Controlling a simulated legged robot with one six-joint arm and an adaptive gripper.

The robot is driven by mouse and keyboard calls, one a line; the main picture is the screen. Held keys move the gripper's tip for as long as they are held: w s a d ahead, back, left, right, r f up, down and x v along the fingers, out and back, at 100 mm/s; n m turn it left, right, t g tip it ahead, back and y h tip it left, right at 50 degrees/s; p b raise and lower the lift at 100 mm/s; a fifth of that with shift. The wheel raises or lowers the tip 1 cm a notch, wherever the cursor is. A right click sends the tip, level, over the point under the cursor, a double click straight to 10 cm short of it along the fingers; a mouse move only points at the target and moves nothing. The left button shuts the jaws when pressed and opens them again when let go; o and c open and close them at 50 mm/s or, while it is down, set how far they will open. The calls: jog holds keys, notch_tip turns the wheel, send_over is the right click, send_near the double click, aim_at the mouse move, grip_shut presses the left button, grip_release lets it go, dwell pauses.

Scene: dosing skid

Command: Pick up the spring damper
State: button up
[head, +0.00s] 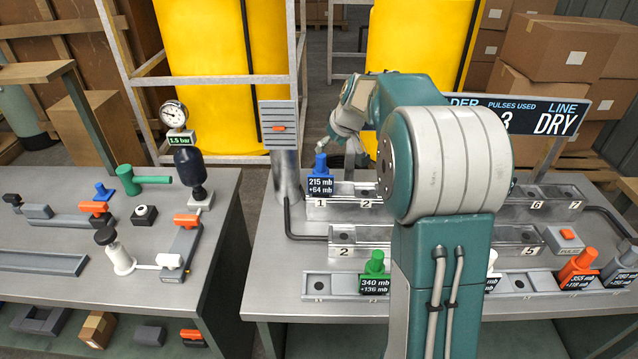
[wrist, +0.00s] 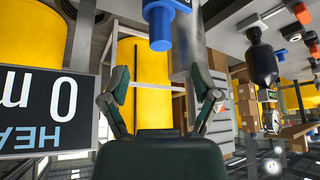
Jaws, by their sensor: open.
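No label that I can read says which part is the spring damper. A blue fitting (head: 321,164) stands upright at the left end of the back rail, behind a tag reading 215 mb, +64 mb. It also shows at the top of the wrist view (wrist: 160,25), inverted there. A green fitting (head: 375,264), an orange one (head: 580,263) and a grey one (head: 625,260) stand along the front rail. My gripper (wrist: 164,87) is open and empty, its two fingers spread apart near the blue fitting.
A middle rail (head: 362,236) lies between the back and front rails. The left bench (head: 60,245) holds a gauge (head: 173,114) reading about 1.5 bar, a dark bulb-shaped vessel (head: 190,170) and several valves. A grey post (head: 286,172) rises close to the blue fitting. A sign (head: 540,117) reads DRY.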

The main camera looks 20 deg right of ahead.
aim_at(321, 156)
jog(key=shift+d+x, duration=0.2)
jog(key=shift+x, duration=0.95)
jog(key=w+f, duration=0.1)
jog(key=a+f, duration=0.1)
jog(key=w+f, duration=0.1)
jog(key=shift+w+a+f, duration=0.2)
jog(key=shift+w+a, duration=0.1)
jog(key=shift+w, duration=0.05)
jog(key=shift+w+f, duration=0.2)
jog(key=shift+f, duration=0.1)
jog(key=shift+w+d+f, duration=0.1)
jog(key=shift+d+f, duration=0.1)
jog(key=shift+d, duration=0.25)
jog(key=shift+c, duration=1.2)
jog(key=c, duration=0.6)
grip_shut()
jog(key=shift+a, duration=0.3)
